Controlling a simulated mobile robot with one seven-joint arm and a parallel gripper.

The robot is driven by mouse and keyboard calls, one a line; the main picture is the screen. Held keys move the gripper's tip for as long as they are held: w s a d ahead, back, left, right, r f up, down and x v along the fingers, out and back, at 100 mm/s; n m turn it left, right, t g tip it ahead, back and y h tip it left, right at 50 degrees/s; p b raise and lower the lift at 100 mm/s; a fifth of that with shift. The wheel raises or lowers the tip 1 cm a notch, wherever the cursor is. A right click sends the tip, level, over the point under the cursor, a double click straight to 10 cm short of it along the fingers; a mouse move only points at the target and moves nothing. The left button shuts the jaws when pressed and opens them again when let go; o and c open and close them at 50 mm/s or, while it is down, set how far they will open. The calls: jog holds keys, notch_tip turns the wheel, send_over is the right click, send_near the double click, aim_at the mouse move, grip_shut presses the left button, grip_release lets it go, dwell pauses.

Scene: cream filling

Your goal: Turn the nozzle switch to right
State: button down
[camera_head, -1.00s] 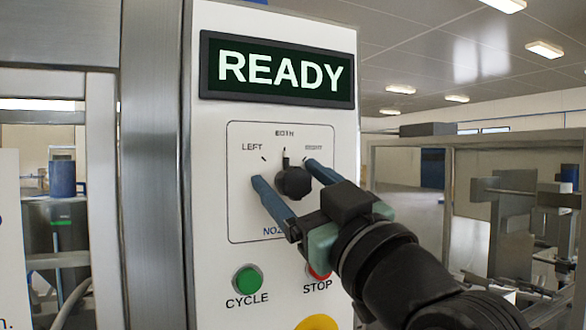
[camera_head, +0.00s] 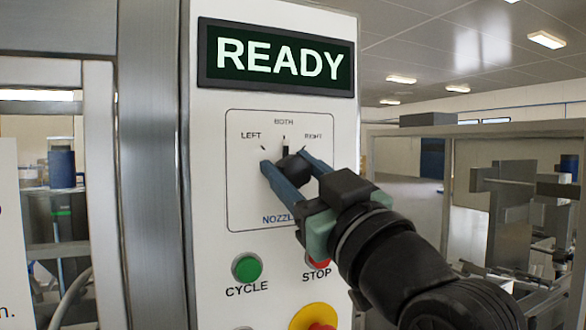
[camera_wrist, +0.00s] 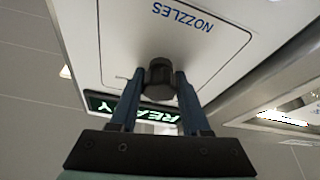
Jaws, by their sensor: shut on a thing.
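The nozzle switch (camera_head: 292,168) is a black round knob on the white panel, below the labels LEFT, BOTH and RIGHT. Its pointer stands upward at BOTH. My gripper (camera_head: 290,170) has its two blue fingers on either side of the knob and is shut on it. In the wrist view, the knob (camera_wrist: 160,78) sits between the fingers, with the panel seen upside down. The fingers partly hide the knob in the head view.
The READY display (camera_head: 278,60) is above the switch. Below are the green CYCLE button (camera_head: 247,267), the red STOP button (camera_head: 319,263), partly hidden by my gripper, and a red-and-yellow button (camera_head: 315,318). A metal frame (camera_head: 500,131) stands at the right.

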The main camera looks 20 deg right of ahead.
jog(key=shift+m, duration=0.3)
jog(key=m+h+p, duration=0.1)
jog(key=m+h, duration=0.1)
jog(key=m, duration=0.1)
jog(key=m+h+p, duration=0.1)
jog(key=m+h, duration=0.1)
jog(key=m, duration=0.1)
jog(key=shift+r+p, duration=0.1)
jog(key=shift+p, duration=0.3)
jog(key=shift+m+g+h+p, duration=0.15)
jog(key=shift+m+h+p, duration=0.55)
jog(key=shift+m, duration=0.75)
jog(key=shift+m+g+h+p, duration=0.15)
jog(key=shift+m+h+p, duration=0.5)
jog(key=shift+m, duration=0.8)
jog(key=shift+d+m, duration=0.1)
jog(key=shift+m, duration=0.2)
jog(key=shift+c, duration=1.8)
grip_release()
